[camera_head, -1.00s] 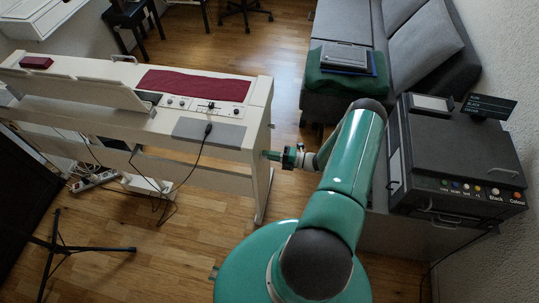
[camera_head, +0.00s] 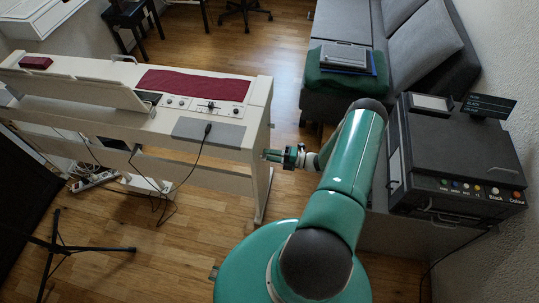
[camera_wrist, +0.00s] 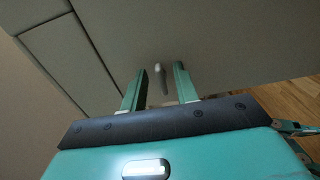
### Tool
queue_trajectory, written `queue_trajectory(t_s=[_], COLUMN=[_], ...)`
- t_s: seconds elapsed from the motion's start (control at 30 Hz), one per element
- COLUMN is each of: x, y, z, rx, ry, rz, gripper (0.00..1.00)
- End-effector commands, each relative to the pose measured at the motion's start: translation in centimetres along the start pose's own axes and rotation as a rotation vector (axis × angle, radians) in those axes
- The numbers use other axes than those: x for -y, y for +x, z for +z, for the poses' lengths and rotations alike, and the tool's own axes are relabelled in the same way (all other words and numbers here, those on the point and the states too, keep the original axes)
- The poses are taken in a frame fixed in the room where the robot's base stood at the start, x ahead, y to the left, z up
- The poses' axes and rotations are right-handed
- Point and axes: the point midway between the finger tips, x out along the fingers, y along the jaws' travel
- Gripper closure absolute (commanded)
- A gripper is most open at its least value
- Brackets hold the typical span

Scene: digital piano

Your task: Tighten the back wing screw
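The wing screw (camera_wrist: 160,76) shows in the wrist view as a small pale, upright piece on the grey-beige end panel (camera_wrist: 235,40) of the piano. My gripper (camera_wrist: 159,82) is open, with one green finger on each side of the screw and a visible gap on both sides. In the head view, my gripper (camera_head: 268,155) points left at the right end of the white digital piano (camera_head: 232,153), close to its side. The screw itself cannot be made out in the head view.
A black printer-like machine (camera_head: 460,150) stands on a cabinet at right. A black stand (camera_head: 55,245) and cables are on the floor at left.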

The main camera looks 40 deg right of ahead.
Motion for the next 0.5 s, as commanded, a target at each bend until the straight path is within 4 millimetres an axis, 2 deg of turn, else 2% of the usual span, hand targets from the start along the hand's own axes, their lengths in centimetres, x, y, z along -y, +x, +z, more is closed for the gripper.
queue_trajectory(t_s=[0.17, 0.5], x=[0.0, 0.0], y=[-2.9, -10.3], z=[0.1, 0.1], rx=[0.004, 0.003], ry=[0.000, -0.001], rz=[-0.001, -0.002], gripper=[0.70, 0.70])
